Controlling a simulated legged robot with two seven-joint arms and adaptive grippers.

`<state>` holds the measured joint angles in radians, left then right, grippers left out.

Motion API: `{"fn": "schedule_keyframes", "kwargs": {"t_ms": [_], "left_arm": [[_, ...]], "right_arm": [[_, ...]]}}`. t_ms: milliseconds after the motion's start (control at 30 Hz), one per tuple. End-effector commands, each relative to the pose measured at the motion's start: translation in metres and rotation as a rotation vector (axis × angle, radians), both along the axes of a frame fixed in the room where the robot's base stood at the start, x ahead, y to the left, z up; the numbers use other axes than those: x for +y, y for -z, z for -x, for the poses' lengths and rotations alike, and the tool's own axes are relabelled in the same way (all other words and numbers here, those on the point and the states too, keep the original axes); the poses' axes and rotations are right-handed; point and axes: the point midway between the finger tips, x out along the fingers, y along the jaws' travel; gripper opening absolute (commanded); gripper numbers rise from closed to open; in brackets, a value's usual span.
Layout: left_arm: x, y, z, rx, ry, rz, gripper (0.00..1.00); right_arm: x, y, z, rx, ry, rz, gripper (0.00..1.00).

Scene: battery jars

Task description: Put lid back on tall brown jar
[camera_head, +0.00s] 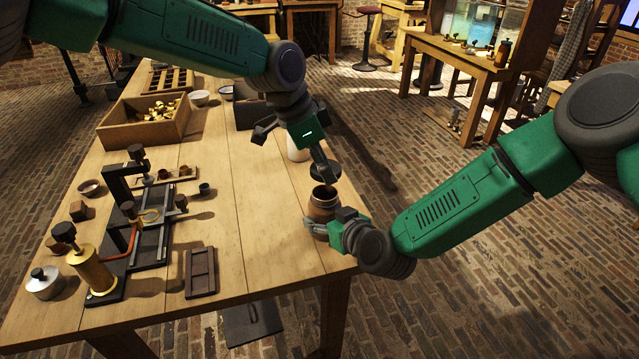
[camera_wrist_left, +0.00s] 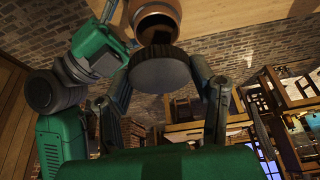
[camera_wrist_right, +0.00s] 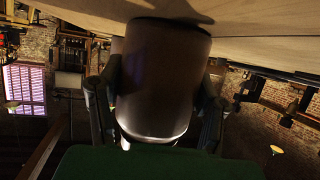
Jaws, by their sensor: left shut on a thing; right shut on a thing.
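The tall brown jar (camera_head: 322,204) stands near the table's right front edge, its open mouth facing up. My right gripper (camera_head: 326,228) is shut around its lower body. In the right wrist view the jar (camera_wrist_right: 163,80) fills the space between the fingers. The dark round lid (camera_head: 325,173) is held by my left gripper (camera_head: 322,164), above the jar and apart from it. In the left wrist view the lid (camera_wrist_left: 160,70) sits between the fingertips, with the jar's open mouth (camera_wrist_left: 155,28) just beyond it, slightly offset.
A white cylinder (camera_head: 297,150) stands behind my left gripper. A black press-like fixture (camera_head: 150,225) with a brass cylinder (camera_head: 92,270) occupies the table's left. A wooden box of small pieces (camera_head: 145,122) is farther back. The tabletop left of the jar (camera_head: 260,225) is clear.

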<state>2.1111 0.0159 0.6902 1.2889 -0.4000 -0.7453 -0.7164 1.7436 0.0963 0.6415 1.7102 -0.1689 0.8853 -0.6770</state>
Motion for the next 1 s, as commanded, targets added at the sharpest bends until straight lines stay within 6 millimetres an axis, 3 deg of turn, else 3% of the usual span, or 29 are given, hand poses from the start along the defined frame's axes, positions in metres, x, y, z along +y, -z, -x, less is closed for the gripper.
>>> {"fn": "schedule_keyframes", "kwargs": {"t_ms": [200, 700, 1000], "left_arm": [[0.003, 0.029, -0.001, 0.003, -0.001, 0.001, 0.42], [0.003, 0.029, -0.001, 0.003, 0.000, 0.001, 0.42], [0.003, 0.044, -0.001, 0.003, 0.000, 0.001, 0.42]], "right_arm": [[0.002, 0.000, 0.000, 0.000, 0.001, 0.003, 0.07], [0.002, 0.000, 0.000, 0.000, 0.000, 0.002, 0.07], [0.002, 0.000, 0.000, 0.000, 0.001, 0.003, 0.07]]}}
